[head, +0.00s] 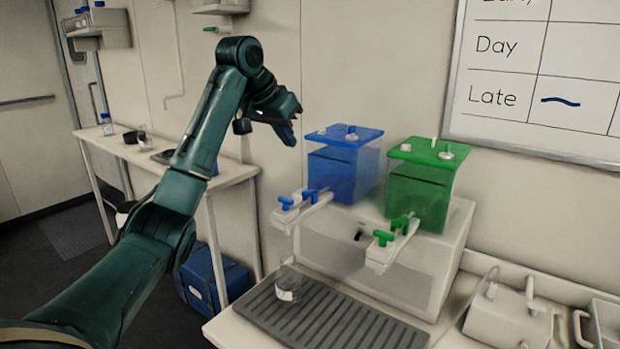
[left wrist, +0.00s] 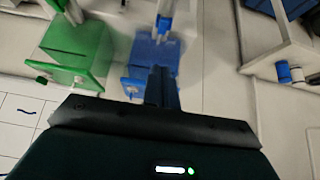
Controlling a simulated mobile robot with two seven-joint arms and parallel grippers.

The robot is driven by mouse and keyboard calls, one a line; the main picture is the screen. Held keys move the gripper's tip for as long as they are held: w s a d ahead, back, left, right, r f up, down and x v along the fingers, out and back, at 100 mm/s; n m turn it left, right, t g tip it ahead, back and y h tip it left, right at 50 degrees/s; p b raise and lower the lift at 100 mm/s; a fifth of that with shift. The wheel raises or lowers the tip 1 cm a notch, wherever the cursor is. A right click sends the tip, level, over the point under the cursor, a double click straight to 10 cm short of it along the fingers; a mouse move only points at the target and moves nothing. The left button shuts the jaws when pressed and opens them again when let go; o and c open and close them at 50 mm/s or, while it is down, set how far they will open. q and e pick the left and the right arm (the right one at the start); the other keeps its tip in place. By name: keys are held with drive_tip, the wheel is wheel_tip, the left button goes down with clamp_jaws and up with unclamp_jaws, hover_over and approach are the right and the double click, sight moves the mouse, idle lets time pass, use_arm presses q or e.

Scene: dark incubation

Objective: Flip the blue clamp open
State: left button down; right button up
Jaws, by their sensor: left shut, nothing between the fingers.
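The blue clamp (head: 285,202) is a small blue piece on a white bracket in front of the blue tank (head: 345,172). A second blue piece (head: 309,194) stands beside it on the same bracket. My left gripper (head: 289,130) is shut and empty, in the air above the bracket and left of the tank's blue lid (head: 343,137). It touches nothing that I can see. In the left wrist view the shut fingers (left wrist: 162,84) overlap the blue tank (left wrist: 153,55), and a blue piece (left wrist: 163,24) shows beyond them. Whether the clamp is open is too small to tell. My right gripper is out of view.
A green tank (head: 420,195) with a similar green-fitted bracket stands close on the right. Both tanks rest on a white box (head: 400,270). A clear beaker (head: 288,287) stands on the grey ribbed tray (head: 335,315) below. A whiteboard (head: 540,80) hangs behind.

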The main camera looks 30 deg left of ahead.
use_arm(q)
drive_tip(key=p, duration=0.2)
hover_over(307, 192)
drive_tip(key=s, duration=0.2)
wheel_tip(307, 192, down, 8)
drive_tip(key=r, duration=0.1)
wheel_tip(307, 192, down, 4)
drive_tip(key=shift+a+f, duration=0.1)
drive_tip(key=shift+a, duration=0.05)
drive_tip(key=shift+f, duration=0.45)
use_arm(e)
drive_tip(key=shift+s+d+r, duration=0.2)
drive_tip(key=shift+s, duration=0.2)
